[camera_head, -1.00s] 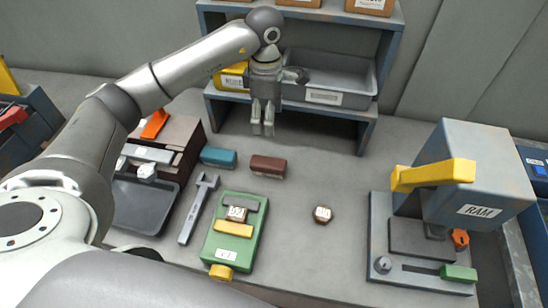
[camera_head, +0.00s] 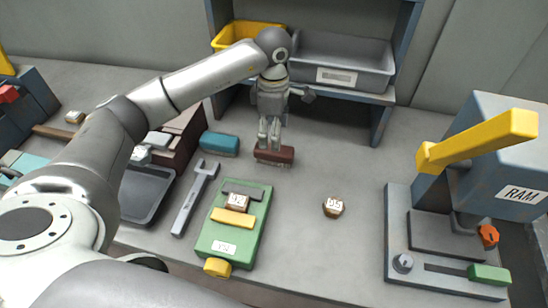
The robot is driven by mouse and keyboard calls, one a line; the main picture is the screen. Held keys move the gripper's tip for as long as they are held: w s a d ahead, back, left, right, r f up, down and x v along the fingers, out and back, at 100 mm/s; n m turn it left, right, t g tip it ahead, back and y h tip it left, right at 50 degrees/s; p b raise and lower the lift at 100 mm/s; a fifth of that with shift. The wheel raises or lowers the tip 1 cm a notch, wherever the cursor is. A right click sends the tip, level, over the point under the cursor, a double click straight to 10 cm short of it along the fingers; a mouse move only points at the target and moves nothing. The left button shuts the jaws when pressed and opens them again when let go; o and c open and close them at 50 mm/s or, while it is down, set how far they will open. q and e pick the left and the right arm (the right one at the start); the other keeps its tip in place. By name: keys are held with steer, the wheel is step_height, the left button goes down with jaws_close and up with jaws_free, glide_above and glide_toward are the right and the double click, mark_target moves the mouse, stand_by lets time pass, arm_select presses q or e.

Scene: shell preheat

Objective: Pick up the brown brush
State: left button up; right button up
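The brown brush (camera_head: 284,155) lies on the grey table below the shelf, its pale bristles showing along its lower edge. My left gripper (camera_head: 269,146) points down right at the brush, its fingertips overlapping the brush's upper left part in the head view. A narrow gap shows between the two fingers, and I see no clear grip on the brush. Whether the tips touch the brush cannot be told. My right gripper is not in view.
A teal block (camera_head: 220,144) lies just left of the brush. A wrench (camera_head: 195,197) and a green fixture (camera_head: 234,240) lie nearer. A grey bin (camera_head: 342,58) stands on the shelf behind. A hexagonal piece (camera_head: 333,207) and a RAM press (camera_head: 490,165) are at right.

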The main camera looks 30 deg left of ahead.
mark_target(274, 152)
arm_select(q)
step_height(274, 152, down, 4)
steer(key=shift+r, duration=0.15)
steer(key=f, duration=0.1)
steer(key=f+p, duration=0.1)
steer(key=f, duration=0.1)
steer(key=f+p, duration=0.1)
steer(key=shift+w+f, duration=0.3)
steer(key=shift+f, duration=0.05)
steer(key=shift+a+f, duration=0.1)
steer(key=shift+f, duration=0.35)
steer(key=c, duration=1.2)
steer(key=shift+r, duration=0.1)
